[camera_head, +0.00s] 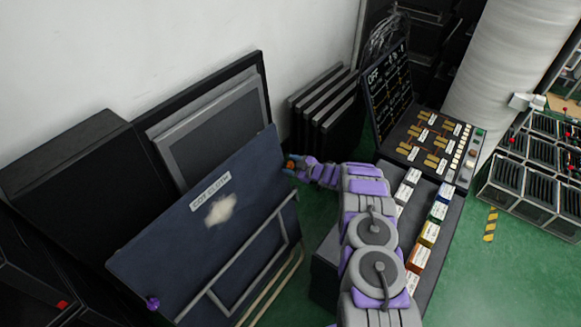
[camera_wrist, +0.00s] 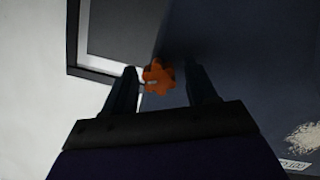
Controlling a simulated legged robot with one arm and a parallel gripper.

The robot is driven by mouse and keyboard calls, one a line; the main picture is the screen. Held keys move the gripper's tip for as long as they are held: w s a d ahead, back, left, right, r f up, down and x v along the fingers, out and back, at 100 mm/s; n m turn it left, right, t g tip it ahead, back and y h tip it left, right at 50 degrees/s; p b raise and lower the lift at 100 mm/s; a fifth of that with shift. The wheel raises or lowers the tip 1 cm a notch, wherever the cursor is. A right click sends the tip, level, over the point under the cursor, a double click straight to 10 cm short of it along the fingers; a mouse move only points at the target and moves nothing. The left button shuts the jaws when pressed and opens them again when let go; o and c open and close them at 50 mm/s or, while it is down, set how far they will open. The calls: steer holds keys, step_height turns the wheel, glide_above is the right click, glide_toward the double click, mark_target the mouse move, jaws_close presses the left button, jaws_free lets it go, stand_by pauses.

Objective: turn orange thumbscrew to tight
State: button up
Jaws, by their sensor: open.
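An orange thumbscrew (camera_wrist: 159,77) with a lobed knob shows in the wrist view, at the edge of a dark blue panel (camera_wrist: 240,60). In the head view the thumbscrew (camera_head: 291,164) is a small orange spot at the panel's upper right edge. My gripper (camera_wrist: 163,80) is open, with one finger on each side of the thumbscrew. I cannot tell whether either finger touches it. In the head view my gripper (camera_head: 292,168) is at the panel's edge, and its fingers are small and partly hidden.
A purple knob (camera_head: 153,303) is at the panel's lower left corner. Framed dark panels (camera_head: 215,125) lean on the wall behind. A control console (camera_head: 435,140) with labelled levers stands right of my arm. Green floor (camera_head: 480,275) is open at lower right.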

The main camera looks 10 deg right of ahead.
steer(key=shift+w+a, duration=0.2)
steer(key=shift+c, duration=0.3)
steer(key=c, duration=0.9)
